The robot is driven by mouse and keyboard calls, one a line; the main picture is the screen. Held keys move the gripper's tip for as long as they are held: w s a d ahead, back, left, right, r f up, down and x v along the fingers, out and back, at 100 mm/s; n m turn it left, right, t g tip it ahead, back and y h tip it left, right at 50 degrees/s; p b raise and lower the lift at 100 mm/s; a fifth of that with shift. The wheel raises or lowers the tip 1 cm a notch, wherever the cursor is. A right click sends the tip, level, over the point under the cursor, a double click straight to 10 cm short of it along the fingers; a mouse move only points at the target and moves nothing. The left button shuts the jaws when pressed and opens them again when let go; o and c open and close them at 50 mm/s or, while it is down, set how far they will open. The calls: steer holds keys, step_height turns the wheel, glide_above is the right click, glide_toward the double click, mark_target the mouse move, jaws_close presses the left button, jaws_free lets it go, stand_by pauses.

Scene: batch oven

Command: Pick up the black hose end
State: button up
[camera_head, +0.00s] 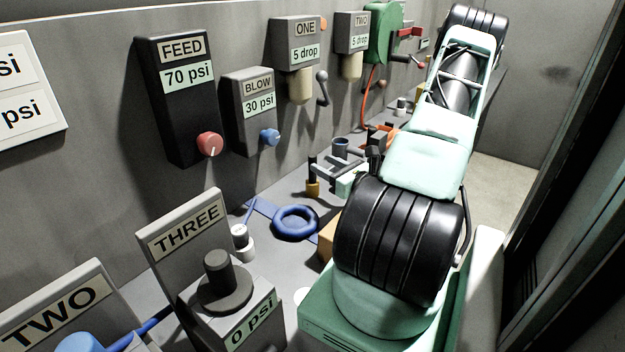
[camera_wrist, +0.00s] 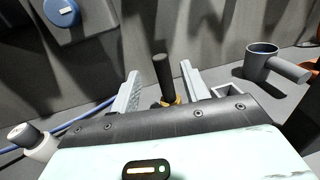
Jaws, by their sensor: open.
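The black hose end (camera_head: 312,166) stands upright on the bench, a dark cylinder with a brass-coloured collar at its base. In the wrist view the black hose end (camera_wrist: 163,70) shows between and beyond the two grey fingers, with its lower part partly hidden by the gripper body. My gripper (camera_head: 322,173) is open and empty. In the wrist view my gripper (camera_wrist: 161,76) has one finger on each side of the hose end, with visible gaps. I cannot tell whether the fingertips reach level with it.
A grey cup with a side handle (camera_wrist: 262,60) stands to the right. The BLOW box (camera_head: 252,110) is on the wall behind; the THREE station (camera_head: 190,235) stands nearer.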

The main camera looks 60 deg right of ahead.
mark_target(312, 155)
steer(key=shift+p+x, duration=1.2)
steer(key=shift+x, duration=1.8)
steer(key=shift+d+f, duration=0.1)
steer(key=shift+f, duration=0.05)
jaws_close()
